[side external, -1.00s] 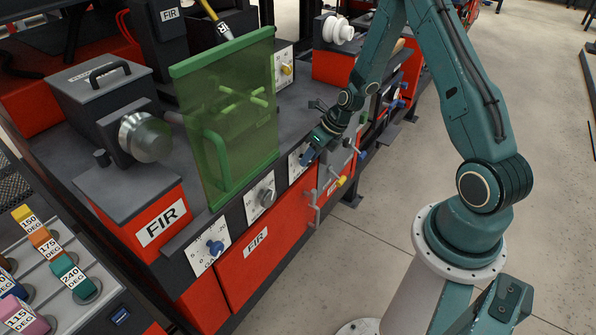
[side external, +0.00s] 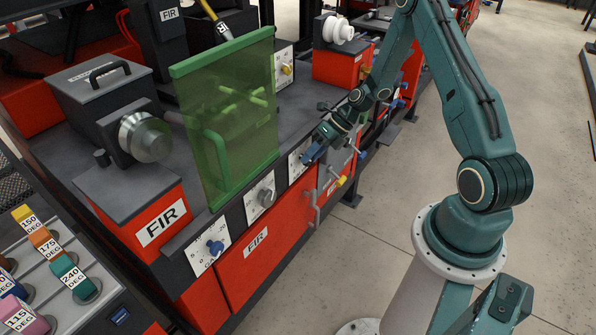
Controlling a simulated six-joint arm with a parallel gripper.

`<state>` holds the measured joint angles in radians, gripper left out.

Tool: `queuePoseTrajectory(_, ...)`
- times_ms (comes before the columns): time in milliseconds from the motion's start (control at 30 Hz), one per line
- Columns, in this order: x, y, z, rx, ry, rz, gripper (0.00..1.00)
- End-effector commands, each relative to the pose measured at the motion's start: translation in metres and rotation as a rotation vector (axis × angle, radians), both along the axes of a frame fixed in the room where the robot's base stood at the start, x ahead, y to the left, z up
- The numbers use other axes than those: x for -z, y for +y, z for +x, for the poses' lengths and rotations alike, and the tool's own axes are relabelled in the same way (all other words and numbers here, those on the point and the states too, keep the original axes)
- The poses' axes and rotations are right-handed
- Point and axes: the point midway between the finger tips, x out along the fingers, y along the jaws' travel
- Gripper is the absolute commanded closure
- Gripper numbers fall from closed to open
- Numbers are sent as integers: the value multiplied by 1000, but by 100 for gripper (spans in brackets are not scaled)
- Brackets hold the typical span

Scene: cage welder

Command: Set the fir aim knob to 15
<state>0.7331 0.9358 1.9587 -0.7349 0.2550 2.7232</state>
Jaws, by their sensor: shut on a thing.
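My gripper (side external: 309,157) is at a white dial plate (side external: 294,171) on the front of the red FIR station, right of the green screen. It is shut on the knob there, which the fingers hide. The dial's marks and the knob's pointer cannot be read. Two other dials are on the same front: a grey knob (side external: 266,197) on a white plate in the middle, and a blue knob (side external: 215,247) on a numbered plate at the lower left. I cannot read which plate is named aim.
A green see-through screen (side external: 240,125) stands on the bench left of my gripper. A grey handle (side external: 314,203) and a yellow knob (side external: 341,181) stick out just below it.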

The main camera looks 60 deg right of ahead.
Motion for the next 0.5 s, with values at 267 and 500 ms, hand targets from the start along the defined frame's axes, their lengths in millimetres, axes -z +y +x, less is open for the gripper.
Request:
queuePoseTrajectory(267, 3, -3, 0, 2, 1, 142, 88)
queuePoseTrajectory(500, 2, -3, 0, 2, 1, 177, 88)
